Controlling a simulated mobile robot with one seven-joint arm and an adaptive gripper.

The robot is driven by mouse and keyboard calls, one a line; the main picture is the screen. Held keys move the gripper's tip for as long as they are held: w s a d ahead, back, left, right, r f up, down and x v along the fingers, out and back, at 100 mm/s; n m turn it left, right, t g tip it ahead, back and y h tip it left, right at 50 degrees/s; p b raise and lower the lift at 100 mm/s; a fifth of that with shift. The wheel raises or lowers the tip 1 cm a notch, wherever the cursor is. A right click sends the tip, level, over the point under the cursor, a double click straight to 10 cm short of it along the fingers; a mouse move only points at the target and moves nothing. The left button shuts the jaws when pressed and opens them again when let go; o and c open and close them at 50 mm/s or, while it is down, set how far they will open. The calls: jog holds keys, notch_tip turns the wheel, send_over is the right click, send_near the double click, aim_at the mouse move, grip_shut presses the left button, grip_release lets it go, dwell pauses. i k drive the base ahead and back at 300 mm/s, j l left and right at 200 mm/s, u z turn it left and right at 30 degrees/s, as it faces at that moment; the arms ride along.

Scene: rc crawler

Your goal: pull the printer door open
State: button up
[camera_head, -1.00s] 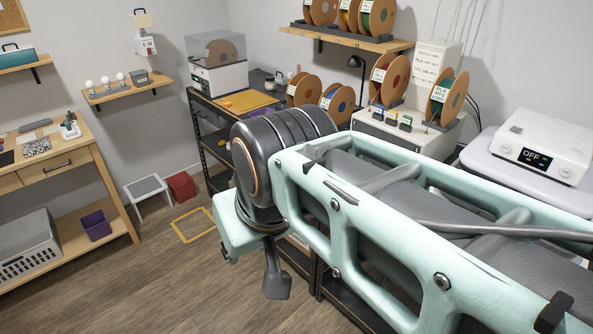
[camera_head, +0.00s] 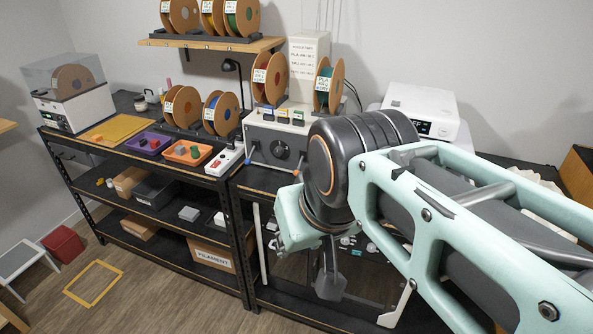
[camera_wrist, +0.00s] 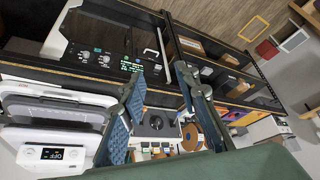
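The printer (camera_wrist: 60,32) stands in the bench's lower bay, with a white frame and a dark, glossy front door (camera_wrist: 98,32). A pale bar handle (camera_wrist: 153,51) shows near one side of the door in the wrist view. In the head view, the printer's white frame edge (camera_head: 258,240) shows left of my arm, which hides much of the front. My gripper (camera_wrist: 159,76) is open and empty, its two fingers well apart. It is in front of the bench, apart from the handle. In the head view, only part of my gripper (camera_head: 330,278) shows.
A black shelf bench (camera_head: 150,168) with trays and boxes stands left of the printer bay. A control box (camera_head: 272,143) and a white device (camera_head: 420,108) sit on top. Filament spools (camera_head: 328,85) stand above. A yellow floor frame (camera_head: 93,283) lies on open floor.

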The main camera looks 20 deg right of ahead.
aim_at(373, 284)
jog(key=z, duration=1)
